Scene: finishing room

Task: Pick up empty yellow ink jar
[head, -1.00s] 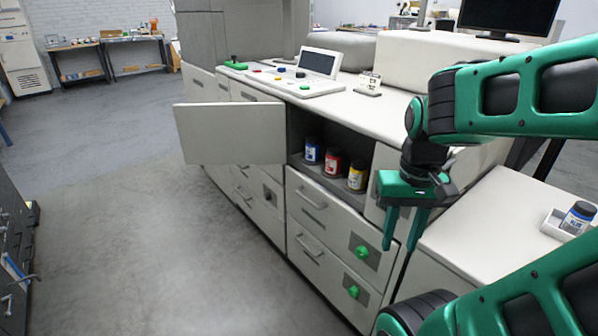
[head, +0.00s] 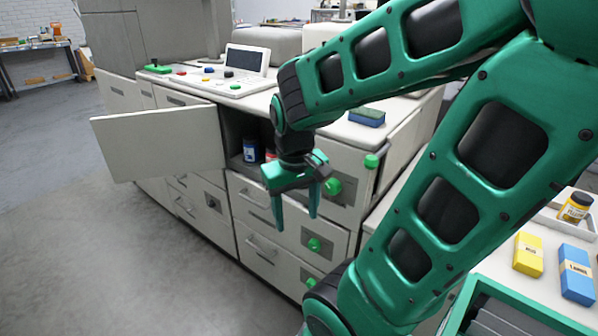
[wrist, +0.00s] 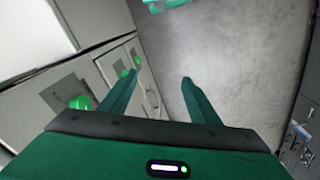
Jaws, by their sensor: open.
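Inside the open cabinet (head: 233,124) in the head view, a blue ink jar (head: 249,151) and part of a red ink jar (head: 270,155) show. The place to the right of the red jar, where a yellow jar stood in the earlier view, is hidden by my arm and gripper. A yellow-labelled jar (head: 575,208) with a dark lid stands in a white tray at the far right; I cannot tell whether it is empty. My gripper (head: 296,222) is open, pointing down in front of the cabinet. In the wrist view, its fingers (wrist: 160,78) are apart with only floor between them.
The open cabinet door (head: 160,142) sticks out on the left. Green-knobbed drawers (head: 290,235) lie below the cabinet. A yellow box (head: 528,254), a blue box (head: 577,274) and a green crate (head: 462,305) are at lower right. The floor at left is clear.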

